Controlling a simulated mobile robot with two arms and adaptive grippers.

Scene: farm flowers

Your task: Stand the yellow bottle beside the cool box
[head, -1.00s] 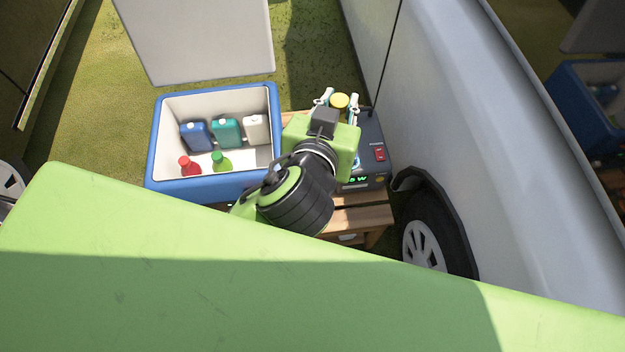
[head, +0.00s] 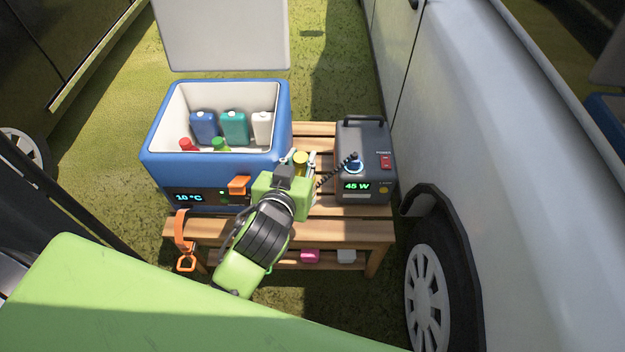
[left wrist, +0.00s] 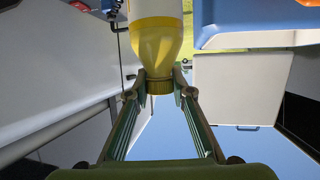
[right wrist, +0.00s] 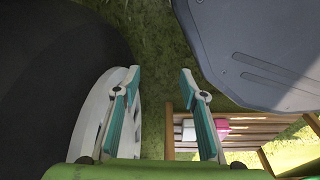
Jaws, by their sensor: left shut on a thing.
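The yellow bottle (head: 300,158) shows only its top in the head view, between my left fingertips. In the left wrist view the bottle (left wrist: 160,45) has a yellow shoulder and a white body. My left gripper (left wrist: 160,84) is shut on its yellow cap. The blue cool box (head: 225,169) stands open at the left of the slatted bench, close to the left of my left gripper (head: 298,161). My gripper hides the bottle's base in the head view, so I cannot tell whether it touches the bench. My right gripper (right wrist: 158,82) is open and empty, near a wheel.
A grey power unit (head: 363,165) with a dark coiled cable (head: 335,172) stands on the bench (head: 325,232), right of the bottle. Several bottles are inside the cool box. An orange strap (head: 181,235) hangs at the left end. A white vehicle (head: 500,150) borders the right side.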

